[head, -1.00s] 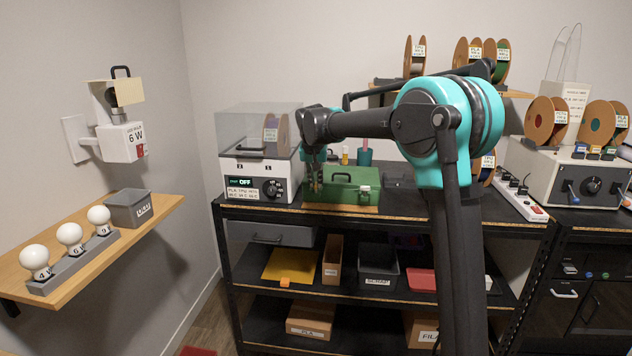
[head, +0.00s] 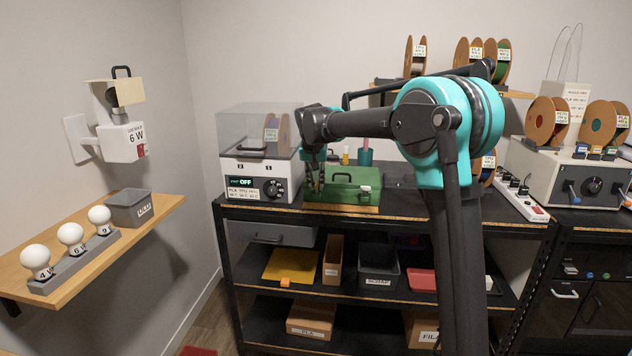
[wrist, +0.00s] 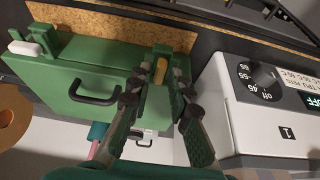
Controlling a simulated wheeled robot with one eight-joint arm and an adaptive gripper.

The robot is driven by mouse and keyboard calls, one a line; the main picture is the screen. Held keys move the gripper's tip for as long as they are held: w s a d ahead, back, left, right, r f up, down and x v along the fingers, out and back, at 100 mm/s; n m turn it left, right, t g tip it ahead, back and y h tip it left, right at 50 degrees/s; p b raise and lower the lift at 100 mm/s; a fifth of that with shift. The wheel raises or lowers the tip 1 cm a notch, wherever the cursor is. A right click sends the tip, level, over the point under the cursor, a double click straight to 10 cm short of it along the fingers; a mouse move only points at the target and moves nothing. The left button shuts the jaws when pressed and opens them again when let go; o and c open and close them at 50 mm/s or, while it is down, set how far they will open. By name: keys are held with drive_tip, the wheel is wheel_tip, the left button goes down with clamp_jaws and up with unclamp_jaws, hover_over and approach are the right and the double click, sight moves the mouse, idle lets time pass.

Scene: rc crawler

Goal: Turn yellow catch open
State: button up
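The green case (head: 345,195) sits on the bench and also shows in the wrist view (wrist: 85,85), with its dark handle (wrist: 90,92). The yellow catch (wrist: 160,70) is on the case's edge at the end near the white machine. A white catch (wrist: 25,48) is at the other end. My gripper (wrist: 160,78) is at the yellow catch, with one finger on each side of it. The fingertips are close to the catch. I cannot tell whether they touch it. In the head view my gripper (head: 316,186) is at the case's left end, and the yellow catch is hard to make out.
A white machine (head: 262,178) with a dial and clear cover stands close left of the case, also close to my gripper in the wrist view (wrist: 255,120). A cork-coloured strip (wrist: 120,28) lies by the case. A teal cup (head: 366,157) stands behind it.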

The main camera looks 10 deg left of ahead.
drive_tip(key=v, duration=1.1)
drive_tip(key=shift+r, duration=0.4)
drive_tip(key=shift+s, duration=0.1)
drive_tip(key=s+d+f, duration=0.6)
drive_tip(key=d+f, duration=0.2)
drive_tip(key=d, duration=0.2)
drive_tip(key=s+d+f, duration=0.6)
drive_tip(key=d+f, duration=0.2)
drive_tip(key=d, duration=0.2)
drive_tip(key=s+d+f, duration=0.5)
drive_tip(key=s+f, duration=0.3)
drive_tip(key=s, duration=0.3)
drive_tip(key=s+d+f, duration=0.5)
drive_tip(key=s+f, duration=0.3)
drive_tip(key=s, duration=0.3)
drive_tip(key=shift+d+f+n, duration=0.15)
drive_tip(key=shift+d+n, duration=0.05)
drive_tip(key=shift+n, duration=0.1)
drive_tip(key=shift+o, duration=0.2)
drive_tip(key=shift+w, duration=0.1)
